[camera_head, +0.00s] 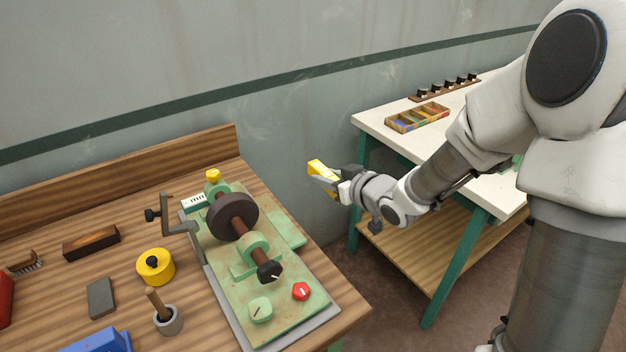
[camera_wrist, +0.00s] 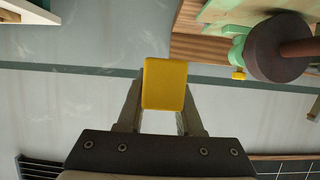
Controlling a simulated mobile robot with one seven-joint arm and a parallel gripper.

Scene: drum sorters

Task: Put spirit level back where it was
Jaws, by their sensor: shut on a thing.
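The spirit level, a yellow block-like piece (camera_head: 321,171), is held in the air in the gap between the two benches. My gripper (camera_head: 336,181) is shut on it. In the wrist view the yellow end of the spirit level (camera_wrist: 165,84) sits between the two fingers, clear of any surface. Its vial cannot be seen in the wrist view, and the fingers hide part of it in the head view.
A green machine with a dark wheel (camera_head: 232,215) stands on the left wooden bench (camera_head: 130,200), among a yellow tin (camera_head: 155,267), a grey block (camera_head: 100,298) and a cup (camera_head: 168,320). The white-topped bench (camera_head: 376,121) at right holds a divided tray (camera_head: 417,118) and a rack (camera_head: 445,88).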

